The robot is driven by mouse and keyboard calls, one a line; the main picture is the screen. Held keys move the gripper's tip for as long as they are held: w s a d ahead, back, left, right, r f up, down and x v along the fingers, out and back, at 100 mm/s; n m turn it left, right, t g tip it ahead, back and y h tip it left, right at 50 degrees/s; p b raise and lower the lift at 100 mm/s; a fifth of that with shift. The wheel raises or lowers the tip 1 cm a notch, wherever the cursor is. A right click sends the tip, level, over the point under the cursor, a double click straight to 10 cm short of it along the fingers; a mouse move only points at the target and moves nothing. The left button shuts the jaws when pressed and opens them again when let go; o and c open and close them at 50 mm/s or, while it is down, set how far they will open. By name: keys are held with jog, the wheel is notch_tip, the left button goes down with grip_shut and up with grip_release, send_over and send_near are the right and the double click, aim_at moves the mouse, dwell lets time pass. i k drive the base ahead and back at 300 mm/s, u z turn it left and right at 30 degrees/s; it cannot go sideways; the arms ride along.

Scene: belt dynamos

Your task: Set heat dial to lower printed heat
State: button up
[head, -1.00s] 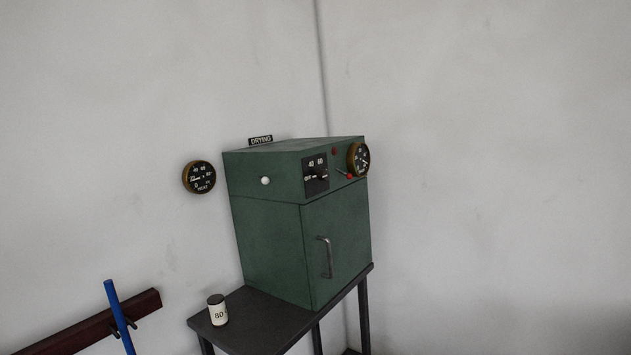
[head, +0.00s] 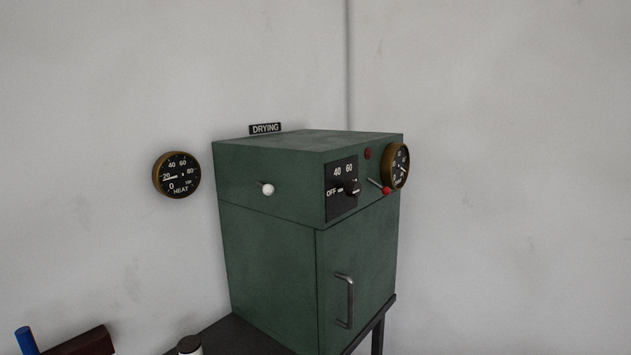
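The heat dial (head: 348,187) is a black knob on a dark plate on the upper front of the green drying oven (head: 265,220). The plate is printed OFF, 40 and 60. The knob's exact pointing is too small to tell. A round brass-rimmed gauge marked HEAT (head: 176,175) hangs on the wall to the left, its needle near 20. A second brass gauge (head: 396,166) sits on the oven's front right. My gripper is not in view.
A red-tipped lever (head: 386,190) sits right of the dial, a white knob (head: 267,189) on the oven's left side. The door handle (head: 347,300) sticks out below. A can (head: 190,345) stands on the dark table (head: 240,336). A blue rod (head: 26,341) is at lower left.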

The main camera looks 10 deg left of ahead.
aim_at(352, 188)
jog(key=z, duration=0.2)
jog(key=i, duration=1.3)
jog(key=z, duration=0.7)
